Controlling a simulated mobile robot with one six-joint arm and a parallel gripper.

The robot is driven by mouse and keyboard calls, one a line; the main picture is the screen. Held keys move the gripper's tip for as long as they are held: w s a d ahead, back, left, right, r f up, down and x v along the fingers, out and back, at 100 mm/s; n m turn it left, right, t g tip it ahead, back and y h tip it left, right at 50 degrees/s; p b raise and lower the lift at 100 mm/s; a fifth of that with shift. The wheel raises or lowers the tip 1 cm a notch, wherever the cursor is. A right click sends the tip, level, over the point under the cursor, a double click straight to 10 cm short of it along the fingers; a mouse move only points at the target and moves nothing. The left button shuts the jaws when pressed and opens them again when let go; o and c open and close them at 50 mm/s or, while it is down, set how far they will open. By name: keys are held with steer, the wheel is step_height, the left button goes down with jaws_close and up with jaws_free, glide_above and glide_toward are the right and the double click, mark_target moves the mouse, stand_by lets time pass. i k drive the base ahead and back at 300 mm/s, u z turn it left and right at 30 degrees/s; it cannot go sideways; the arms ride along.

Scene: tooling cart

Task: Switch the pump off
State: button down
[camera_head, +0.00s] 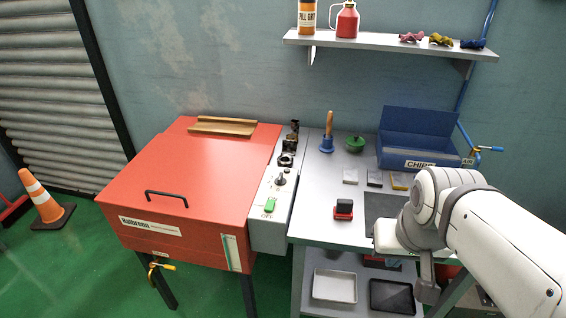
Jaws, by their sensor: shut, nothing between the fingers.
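A red cabinet (190,180) with a closed sloping lid stands left of centre. A grey control panel (267,238) runs along its right side. Near the panel's front is a green switch (270,204) with an OFF label just in front of it; which way it is tipped is too small to tell. My gripper (427,291) is at the lower right, past the cart's front edge, well to the right of the switch and touching nothing I can make out. It is shut and empty; its fingertips are hard to make out.
A wall shelf (380,40) hangs above. The space above the switch looks clear.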

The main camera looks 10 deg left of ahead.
mark_target(270, 205)
steer(key=u, duration=1.95)
steer(key=k, duration=0.6)
steer(key=z, duration=0.95)
steer(key=i, duration=1)
steer(key=u, duration=0.05)
